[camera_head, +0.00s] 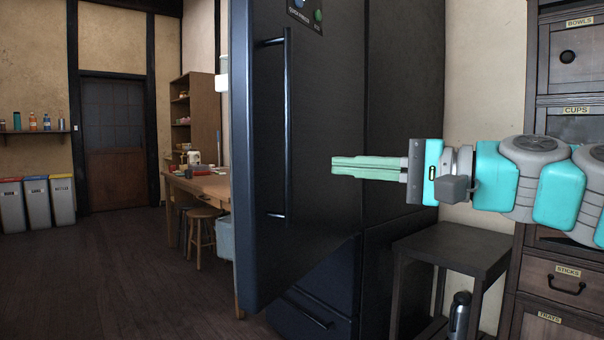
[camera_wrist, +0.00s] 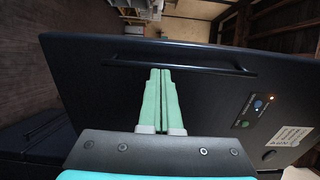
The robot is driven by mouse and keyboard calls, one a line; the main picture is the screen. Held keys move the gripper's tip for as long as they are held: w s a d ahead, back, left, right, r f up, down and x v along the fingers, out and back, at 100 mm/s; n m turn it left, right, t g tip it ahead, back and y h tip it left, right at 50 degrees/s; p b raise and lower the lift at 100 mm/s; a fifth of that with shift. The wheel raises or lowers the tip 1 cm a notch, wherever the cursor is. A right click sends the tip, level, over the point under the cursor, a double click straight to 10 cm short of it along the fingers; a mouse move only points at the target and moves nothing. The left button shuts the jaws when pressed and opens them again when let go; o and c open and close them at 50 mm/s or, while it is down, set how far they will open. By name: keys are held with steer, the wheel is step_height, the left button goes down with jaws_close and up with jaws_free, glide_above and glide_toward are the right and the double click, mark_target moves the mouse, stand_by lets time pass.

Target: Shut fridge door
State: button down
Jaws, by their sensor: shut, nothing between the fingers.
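The dark fridge door (camera_head: 262,150) stands swung open in the head view, jutting out past the lower drawer. Its outer face and long vertical handle (camera_head: 287,130) face my arm. My gripper (camera_head: 333,166) has its pale green fingers shut with nothing between them. It points left at the door's outer face, right of the handle. In the wrist view the fingertips (camera_wrist: 160,72) lie in front of the door face (camera_wrist: 215,105), with the handle (camera_wrist: 180,58) beyond them. I cannot tell whether the tips touch the door. The fridge's inside is hidden.
The fridge's lower drawer (camera_head: 318,312) looks closed. A small dark side table (camera_head: 455,245) with a flask (camera_head: 459,315) below stands right of the fridge, beside a labelled cabinet (camera_head: 572,95). A wooden table (camera_head: 205,185) and stools are behind the door. Floor (camera_head: 110,275) at left is clear.

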mark_target(256, 162)
steer(key=x, duration=1.4)
steer(key=shift+f, duration=0.15)
